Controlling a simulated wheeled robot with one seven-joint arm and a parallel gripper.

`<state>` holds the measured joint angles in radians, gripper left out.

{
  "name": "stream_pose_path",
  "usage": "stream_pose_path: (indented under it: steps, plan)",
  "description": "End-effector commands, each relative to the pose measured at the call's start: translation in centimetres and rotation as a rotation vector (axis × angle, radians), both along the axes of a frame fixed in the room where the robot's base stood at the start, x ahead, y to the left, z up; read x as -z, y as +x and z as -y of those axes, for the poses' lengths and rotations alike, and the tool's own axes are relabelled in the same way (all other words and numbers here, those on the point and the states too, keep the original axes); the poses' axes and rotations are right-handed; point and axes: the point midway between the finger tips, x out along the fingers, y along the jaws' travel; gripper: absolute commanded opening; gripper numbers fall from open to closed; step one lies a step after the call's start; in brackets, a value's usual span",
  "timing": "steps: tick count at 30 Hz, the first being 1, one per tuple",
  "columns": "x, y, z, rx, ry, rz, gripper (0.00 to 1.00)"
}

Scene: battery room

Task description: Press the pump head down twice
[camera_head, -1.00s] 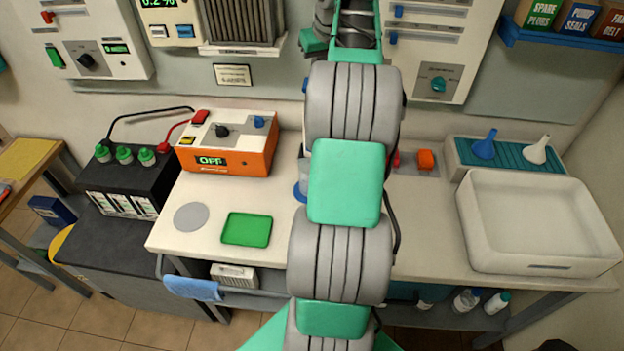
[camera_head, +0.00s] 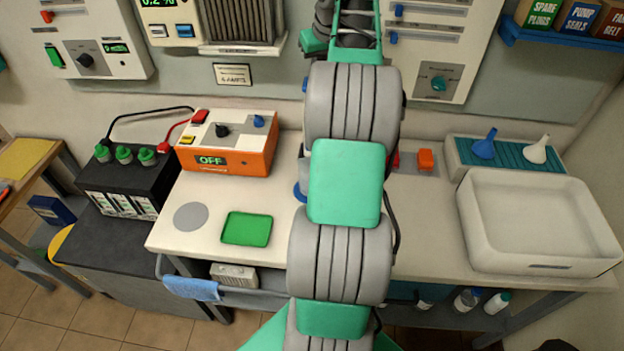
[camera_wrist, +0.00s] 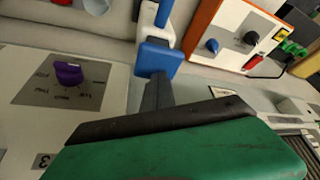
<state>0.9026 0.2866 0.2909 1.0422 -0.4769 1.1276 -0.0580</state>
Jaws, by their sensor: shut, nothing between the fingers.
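In the wrist view a blue block-like head (camera_wrist: 155,58) shows in line with my gripper (camera_wrist: 156,92), with a white part beyond it. It looks like the pump. The dark fingers are shut and hold nothing. Their tips are at or close to the blue head, but I cannot tell whether they touch it. In the head view my arm covers the gripper and most of this spot. Only a bit of blue (camera_head: 300,192) shows on the table at the arm's left edge.
An orange charger (camera_head: 255,160) and a green tray (camera_head: 246,228) are on the table to the left. A white bin (camera_head: 480,245) and a rack with two funnels (camera_head: 508,160) stand to the right. A panel with a purple knob (camera_wrist: 68,73) is close by in the wrist view.

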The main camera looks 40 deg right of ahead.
Motion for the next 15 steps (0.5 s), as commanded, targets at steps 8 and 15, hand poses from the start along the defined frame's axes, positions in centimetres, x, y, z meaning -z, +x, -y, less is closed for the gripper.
stream_pose_path:
  steps: [8,15]
  plan:
    - [1.2,0.0,0.0,0.000,0.000,-0.001,0.00]
    - [2.1,0.0,0.0,0.000,0.000,-0.001,0.00]
